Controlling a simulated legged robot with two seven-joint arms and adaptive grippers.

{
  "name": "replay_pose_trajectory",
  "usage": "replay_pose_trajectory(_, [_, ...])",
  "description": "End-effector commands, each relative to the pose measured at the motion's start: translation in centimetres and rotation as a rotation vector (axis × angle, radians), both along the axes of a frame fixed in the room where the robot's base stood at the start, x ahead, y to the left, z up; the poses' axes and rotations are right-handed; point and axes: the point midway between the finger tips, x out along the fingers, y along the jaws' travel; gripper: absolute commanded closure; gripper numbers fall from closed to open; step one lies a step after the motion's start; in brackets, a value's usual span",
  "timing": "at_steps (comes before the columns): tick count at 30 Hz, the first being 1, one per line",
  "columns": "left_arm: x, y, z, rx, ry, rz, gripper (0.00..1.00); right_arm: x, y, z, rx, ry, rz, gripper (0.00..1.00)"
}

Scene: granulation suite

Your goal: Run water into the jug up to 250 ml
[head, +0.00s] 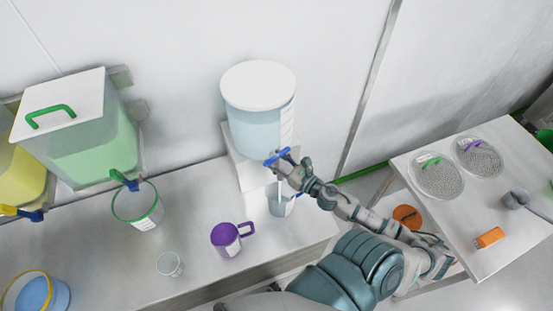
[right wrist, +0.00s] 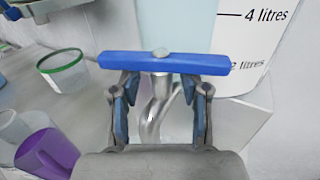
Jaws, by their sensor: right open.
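The clear tank (head: 258,118) of pale blue water with a white lid stands on a white block against the wall. Its tap has a blue bar handle (head: 277,156), lying crosswise in the right wrist view (right wrist: 165,64). My right gripper (head: 284,167) is open at the handle; in the right wrist view its fingers (right wrist: 163,90) stand apart either side of the metal spout, just below the bar. Whether they touch it I cannot tell. A clear jug (head: 276,207) stands below the tap, partly behind my arm. Its level and marks are unreadable. My left gripper is out of view.
A purple jug (head: 225,236) and a small clear beaker (head: 170,264) stand left on the bench. A green-rimmed container (head: 138,206) sits under the green tank (head: 90,140). A side table (head: 455,215) with sieves stands right.

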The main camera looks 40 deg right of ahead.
Motion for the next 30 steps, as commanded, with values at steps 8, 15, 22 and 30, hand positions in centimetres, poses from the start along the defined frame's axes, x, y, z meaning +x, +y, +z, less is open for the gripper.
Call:
replay_pose_trajectory(8, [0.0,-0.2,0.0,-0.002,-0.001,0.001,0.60,0.1,0.2,0.0,-0.001,0.001,0.001,0.59])
replay_pose_trajectory(15, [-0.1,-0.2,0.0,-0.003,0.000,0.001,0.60,0.1,0.4,0.1,-0.004,-0.001,-0.001,1.00])
replay_pose_trajectory(22, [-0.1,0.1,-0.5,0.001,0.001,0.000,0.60,0.1,0.2,0.1,-0.004,-0.006,0.043,1.00])
replay_pose_trajectory(30, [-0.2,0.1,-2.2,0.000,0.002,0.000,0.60,0.2,0.1,0.1,-0.005,-0.006,0.217,1.00])
